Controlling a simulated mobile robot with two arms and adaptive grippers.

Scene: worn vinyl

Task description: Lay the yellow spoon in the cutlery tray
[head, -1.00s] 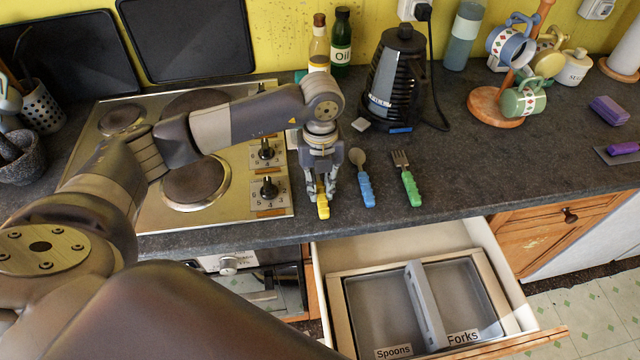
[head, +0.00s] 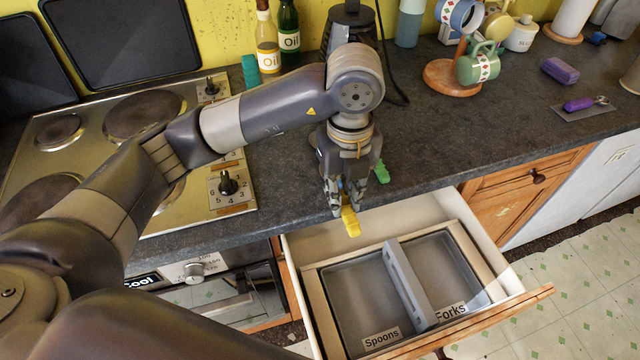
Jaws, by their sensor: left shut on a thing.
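My left gripper (head: 346,203) is shut on the yellow spoon (head: 351,222). Only the spoon's yellow handle end shows below the fingers; the rest is hidden by the gripper. The gripper is at the counter's front edge, above the back of the open drawer. The cutlery tray (head: 389,272) lies in the drawer, below and in front of the spoon. It has a left compartment labelled Spoons (head: 357,300) and a right one labelled Forks (head: 440,262), with a divider between. Both look empty. My right gripper is not in view.
A green fork handle (head: 382,172) shows on the counter just right of the gripper; the blue spoon is hidden behind my arm. The stove (head: 135,150) is at left. The kettle (head: 350,28), oil bottles (head: 267,45) and mug rack (head: 452,78) stand behind.

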